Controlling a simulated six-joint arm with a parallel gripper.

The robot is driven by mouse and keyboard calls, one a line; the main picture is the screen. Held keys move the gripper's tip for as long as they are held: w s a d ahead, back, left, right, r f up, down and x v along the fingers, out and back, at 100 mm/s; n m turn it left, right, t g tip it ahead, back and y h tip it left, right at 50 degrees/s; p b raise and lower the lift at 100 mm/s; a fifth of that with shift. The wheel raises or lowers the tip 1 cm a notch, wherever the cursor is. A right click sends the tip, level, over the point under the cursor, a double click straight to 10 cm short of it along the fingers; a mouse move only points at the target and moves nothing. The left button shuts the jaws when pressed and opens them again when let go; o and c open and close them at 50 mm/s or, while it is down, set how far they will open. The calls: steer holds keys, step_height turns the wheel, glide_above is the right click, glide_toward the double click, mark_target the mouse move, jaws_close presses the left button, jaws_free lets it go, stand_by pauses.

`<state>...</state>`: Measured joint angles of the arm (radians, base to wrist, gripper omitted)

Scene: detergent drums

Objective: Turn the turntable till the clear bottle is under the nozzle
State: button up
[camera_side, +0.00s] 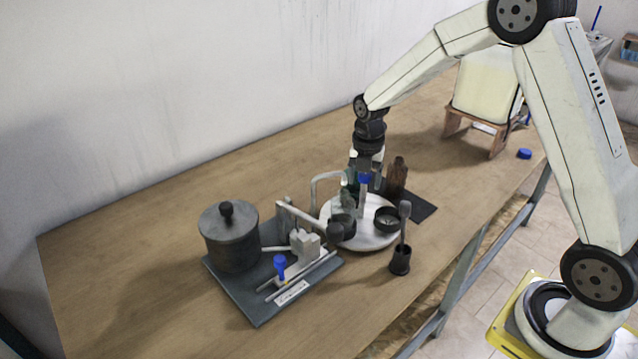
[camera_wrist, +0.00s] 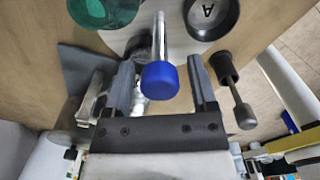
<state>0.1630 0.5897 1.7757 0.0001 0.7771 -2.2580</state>
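The white round turntable (camera_side: 362,237) lies on the bench, and its pale disc also shows in the wrist view (camera_wrist: 180,38). A greenish see-through bottle (camera_side: 347,196) stands at its left, and a brown bottle (camera_side: 396,180) stands at the back right. A blue-capped post (camera_wrist: 160,82) rises from the turntable. My gripper (camera_wrist: 160,84) is over it, open, with one finger on each side and gaps beside the cap. A bent grey pipe (camera_side: 318,181), perhaps the nozzle's, stands behind the turntable's left edge. I cannot make out the nozzle's tip or which bottle is under it.
An empty dark cup (camera_side: 387,222) sits on the turntable; a letter A shows inside it in the wrist view (camera_wrist: 211,12). A small holder with a brush-like tool (camera_side: 400,262) stands in front. A grey tray with a lidded pot (camera_side: 229,240) is at left. A pale tank (camera_side: 485,85) is behind.

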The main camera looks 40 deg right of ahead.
steer(key=shift+r, duration=3.5)
steer(key=s+a+f+m+g+y, duration=0.1)
steer(key=s+a+f+m, duration=0.1)
steer(key=s+m, duration=1.65)
steer(key=w+a+f+m+t+h, duration=0.1)
steer(key=a+f+m+t, duration=0.1)
steer(key=a+m, duration=0.3)
steer(key=shift+a+f+t, duration=0.15)
steer(key=shift+a+t, duration=0.1)
steer(key=shift+t, duration=0.55)
